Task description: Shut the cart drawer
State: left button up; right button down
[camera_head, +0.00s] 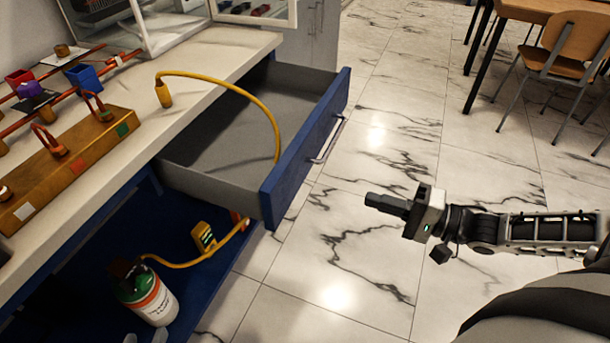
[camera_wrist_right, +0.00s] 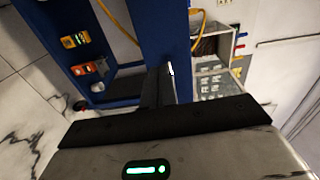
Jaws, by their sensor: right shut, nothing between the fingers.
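The cart drawer (camera_head: 225,130) is pulled out from under the pale worktop. It has a grey inside and a blue front (camera_head: 305,150) with a metal bar handle (camera_head: 328,142). A yellow hose (camera_head: 245,92) arches from the worktop down into the drawer, near its front. My right gripper (camera_head: 385,204) is shut and empty, in the open air to the right of the drawer front and apart from it. In the right wrist view its dark fingers (camera_wrist_right: 160,85) appear against the blue front (camera_wrist_right: 160,30). My left gripper is not in view.
The worktop (camera_head: 205,62) carries a wooden rig with red rails. The blue lower shelf (camera_head: 205,275) holds a green-and-white bottle (camera_head: 148,293) and a yellow meter (camera_head: 203,236). Marble floor is clear around the gripper. A chair (camera_head: 572,50) and table stand far right.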

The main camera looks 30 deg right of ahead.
jog(key=b, duration=0.3)
send_near(297, 175)
jog(key=x, duration=0.5)
jog(key=shift+w+a, duration=0.1)
jog(key=shift+w, duration=0.05)
jog(key=shift+w+a, duration=0.5)
jog(key=shift+w, duration=0.1)
